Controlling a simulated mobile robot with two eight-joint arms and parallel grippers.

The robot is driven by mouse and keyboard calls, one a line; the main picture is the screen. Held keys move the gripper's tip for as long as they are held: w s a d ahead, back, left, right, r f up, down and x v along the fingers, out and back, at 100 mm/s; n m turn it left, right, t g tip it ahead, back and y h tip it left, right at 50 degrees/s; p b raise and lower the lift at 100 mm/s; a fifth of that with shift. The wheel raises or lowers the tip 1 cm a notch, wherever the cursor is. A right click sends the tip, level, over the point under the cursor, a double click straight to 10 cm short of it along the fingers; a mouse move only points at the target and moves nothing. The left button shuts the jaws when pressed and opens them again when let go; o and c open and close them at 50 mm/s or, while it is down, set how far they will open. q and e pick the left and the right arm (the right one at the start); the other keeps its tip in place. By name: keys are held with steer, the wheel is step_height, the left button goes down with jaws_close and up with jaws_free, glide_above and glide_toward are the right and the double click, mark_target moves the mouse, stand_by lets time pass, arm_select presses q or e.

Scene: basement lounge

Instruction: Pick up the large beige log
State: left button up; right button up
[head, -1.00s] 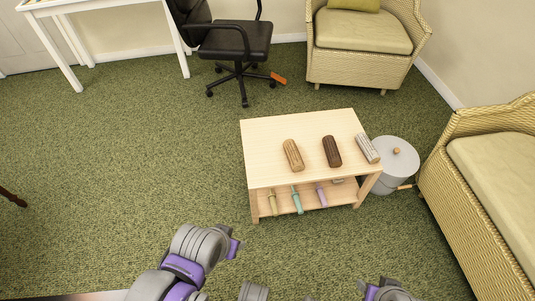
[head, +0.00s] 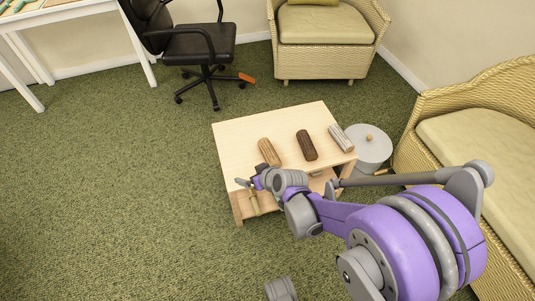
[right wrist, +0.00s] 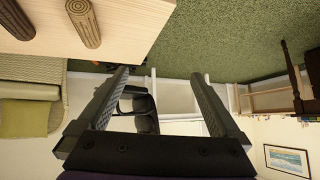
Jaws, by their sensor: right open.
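The large beige log (head: 269,152) lies on the left part of the light wooden table (head: 238,140), left of a dark brown log (head: 306,145) and a grey-white log (head: 341,137). My right gripper (head: 248,184) is open and empty at the table's near left edge, on the near side of the beige log and apart from it. In the right wrist view, which is upside down, the open fingers (right wrist: 159,76) have nothing between them. The beige log (right wrist: 84,22) and the dark log (right wrist: 14,18) show at its upper left.
A lower shelf under the tabletop holds slim coloured items, mostly hidden by my right arm. A grey lidded bin (head: 371,150) stands right of the table. A wicker sofa (head: 425,118), an armchair (head: 330,50) and a black office chair (head: 199,45) stand around. The carpet at left is clear.

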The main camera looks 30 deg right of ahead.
steer(key=w+d+f+t+h, duration=0.1)
steer(key=w+d+f+t, duration=0.1)
steer(key=w+d+f, duration=0.45)
steer(key=m+t+h, duration=0.2)
glide_toward(275, 164)
steer(key=x, duration=0.5)
steer(key=shift+w+a+r, duration=0.1)
steer(key=shift+w+a, duration=0.1)
steer(key=shift+w, duration=0.05)
steer(key=shift+d+f, duration=0.2)
steer(key=shift+f, duration=0.05)
steer(key=shift+w+d+f, duration=0.1)
steer(key=shift+w, duration=0.15)
steer(key=shift+p+x, duration=1)
steer(key=shift+p, duration=0.05)
steer(key=shift+b+x, duration=0.5)
steer(key=shift+x, duration=0.65)
steer(key=x, duration=0.2)
steer(key=b+x, duration=0.1)
steer(key=x, duration=0.1)
steer(key=r+x, duration=0.1)
steer(key=shift+w+d+f, duration=0.15)
steer(key=shift+w+d, duration=0.3)
steer(key=shift+w, duration=0.1)
jaws_close()
